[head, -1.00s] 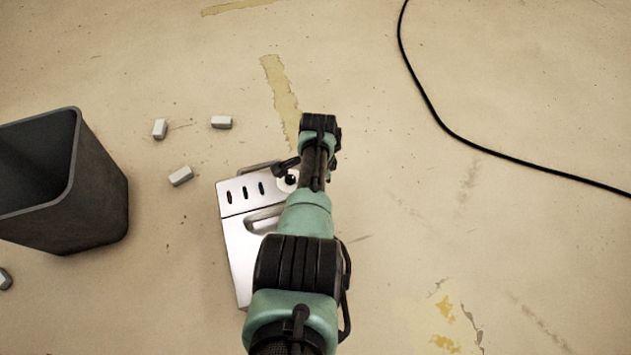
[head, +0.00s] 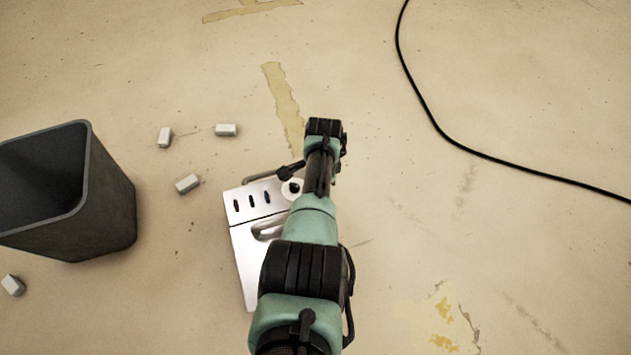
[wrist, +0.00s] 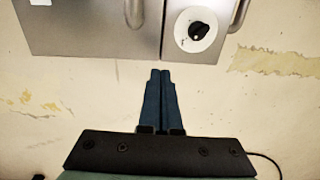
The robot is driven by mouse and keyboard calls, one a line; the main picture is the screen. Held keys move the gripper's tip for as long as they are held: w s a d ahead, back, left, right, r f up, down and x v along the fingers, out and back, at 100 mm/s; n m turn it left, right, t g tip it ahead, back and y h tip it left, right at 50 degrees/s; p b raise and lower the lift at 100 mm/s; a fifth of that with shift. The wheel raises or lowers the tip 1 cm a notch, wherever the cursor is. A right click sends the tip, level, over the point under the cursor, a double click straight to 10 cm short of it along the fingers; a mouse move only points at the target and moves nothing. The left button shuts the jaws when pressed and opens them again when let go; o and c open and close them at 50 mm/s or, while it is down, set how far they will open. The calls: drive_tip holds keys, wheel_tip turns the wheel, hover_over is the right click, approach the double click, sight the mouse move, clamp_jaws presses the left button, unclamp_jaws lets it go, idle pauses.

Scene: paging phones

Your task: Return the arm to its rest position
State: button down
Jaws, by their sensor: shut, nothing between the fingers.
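My gripper (wrist: 160,100) shows in the wrist view with its two dark blue fingers shut together and nothing between them. In the head view my arm reaches up over the floor, and its links hide the gripper's fingers. In the wrist view the fingertips point toward the near edge of a metal box with a dial and handles, with no contact that I can make out.
The silver metal box (head: 247,262) lies partly under my arm. A dark bin (head: 100,215) stands at left. Several small grey blocks (head: 187,183) lie on the floor. A black cable (head: 480,153) curves across the right. The floor right of my arm is mostly clear.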

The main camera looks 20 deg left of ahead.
wheel_tip(320, 180, up, 10)
drive_tip(key=w+a+p, duration=0.1)
drive_tip(key=w+p, duration=0.1)
drive_tip(key=p, duration=0.2)
drive_tip(key=shift+w+a, duration=0.25)
drive_tip(key=shift+a, duration=0.1)
